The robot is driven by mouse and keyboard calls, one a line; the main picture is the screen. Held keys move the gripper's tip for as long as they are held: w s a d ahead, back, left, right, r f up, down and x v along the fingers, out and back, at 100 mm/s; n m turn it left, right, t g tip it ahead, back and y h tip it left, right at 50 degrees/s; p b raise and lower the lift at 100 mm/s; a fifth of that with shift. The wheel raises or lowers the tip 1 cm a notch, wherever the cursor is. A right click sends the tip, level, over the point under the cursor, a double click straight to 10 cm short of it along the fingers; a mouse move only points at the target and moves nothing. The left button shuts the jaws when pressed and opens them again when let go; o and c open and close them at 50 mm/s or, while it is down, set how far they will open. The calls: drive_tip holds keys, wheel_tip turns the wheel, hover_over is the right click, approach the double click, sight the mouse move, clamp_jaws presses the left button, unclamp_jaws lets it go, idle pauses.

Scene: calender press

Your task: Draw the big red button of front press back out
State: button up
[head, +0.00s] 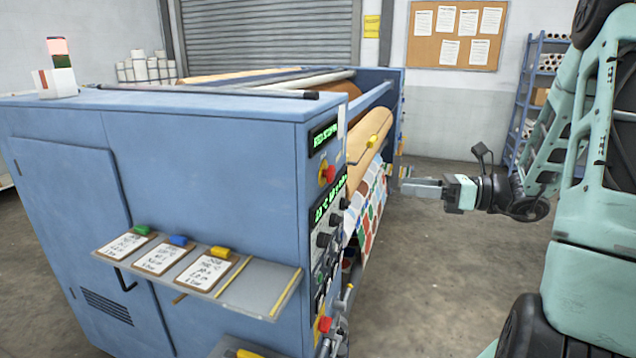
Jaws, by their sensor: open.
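The blue press (220,140) fills the left and middle, with its control panel on the narrow right-hand face. High on that panel is a red knob or button (328,174) on a yellow backing. A second red button (324,324) with yellow at its base sits low on the same face. I cannot tell from this view which is the big button, or how far either stands out. My gripper (404,187) is to the right of the panel, pointing left, apart from both and holding nothing visible. Its finger gap is hard to see from here.
A shelf (258,284) with clipboards juts from the press's near side. Dark knobs and green displays (326,136) line the panel. A patterned sheet (368,205) hangs from rollers behind it. Bare floor (430,290) lies between press and my arm.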

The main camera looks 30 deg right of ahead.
drive_tip(key=p, duration=0.3)
approach(333, 173)
drive_tip(key=shift+m+t, duration=0.3)
drive_tip(key=x, duration=0.9)
drive_tip(key=shift+f, duration=0.3)
clamp_jaws()
drive_tip(key=shift+v, duration=1)
drive_tip(key=shift+w, duration=0.1)
unclamp_jaws()
